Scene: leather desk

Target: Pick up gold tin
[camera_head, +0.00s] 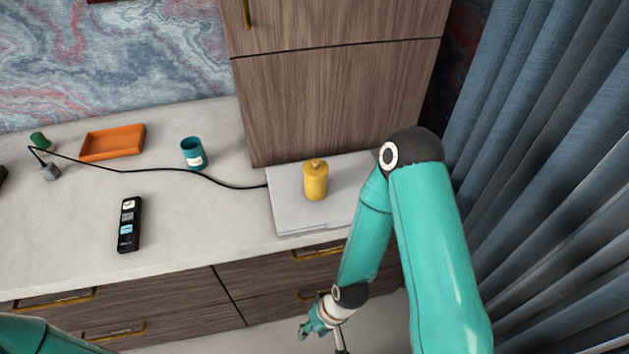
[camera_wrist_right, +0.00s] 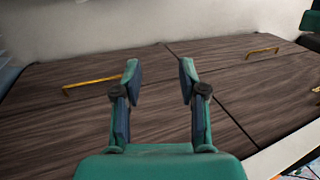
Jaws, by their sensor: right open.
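The gold tin (camera_head: 315,182) is a yellow-gold cylinder with a small knob on top. It stands upright on a flat light-grey slab (camera_head: 290,220), like a closed laptop, at the right of the counter. My right gripper (camera_head: 318,328) is low in front of the counter, below the tin and apart from it. In the right wrist view its two fingers (camera_wrist_right: 160,82) are spread with nothing between them, facing the drawer fronts. The tin does not show in that view. Part of my left arm shows at the lower left; its gripper is out of frame.
A black cable runs left from the slab. A teal cup (camera_head: 194,153), an orange tray (camera_head: 112,143), a black remote (camera_head: 129,224) and a green item (camera_head: 39,141) are on the counter. A wooden cabinet (camera_head: 340,105) stands behind the tin; blue curtains (camera_head: 560,180) hang right.

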